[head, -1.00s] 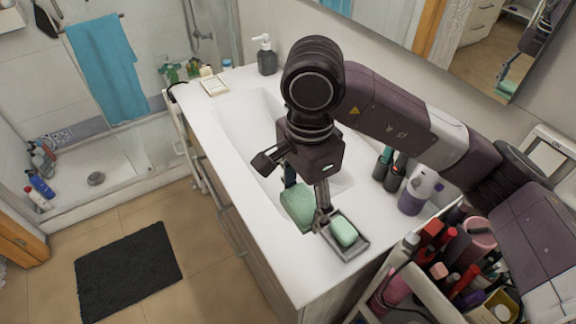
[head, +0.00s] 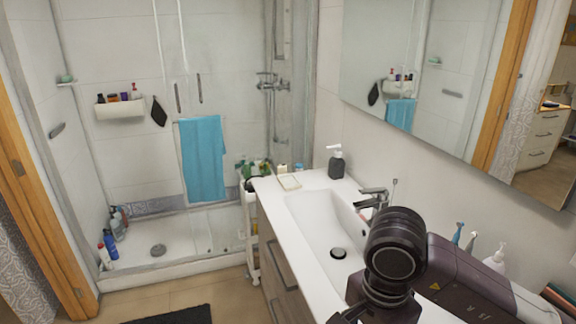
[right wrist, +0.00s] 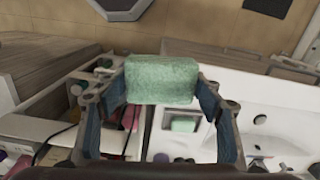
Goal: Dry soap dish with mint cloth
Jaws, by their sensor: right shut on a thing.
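The mint cloth (right wrist: 160,80) is a thick, folded green block in the right wrist view. My right gripper (right wrist: 165,88) is shut on it, with blue finger pads at its two sides. The soap dish (right wrist: 182,141), a grey tray with a green soap (right wrist: 184,124) in it, lies beyond and below the cloth on the white counter. The cloth appears apart from the dish. In the head view only my right arm shows at the bottom; its gripper, the cloth and this dish are out of frame. My left gripper is not in view.
The white sink basin (head: 325,230) lies beside the arm, with a tap (head: 372,197) behind it. A blue towel (head: 203,160) hangs at the shower.

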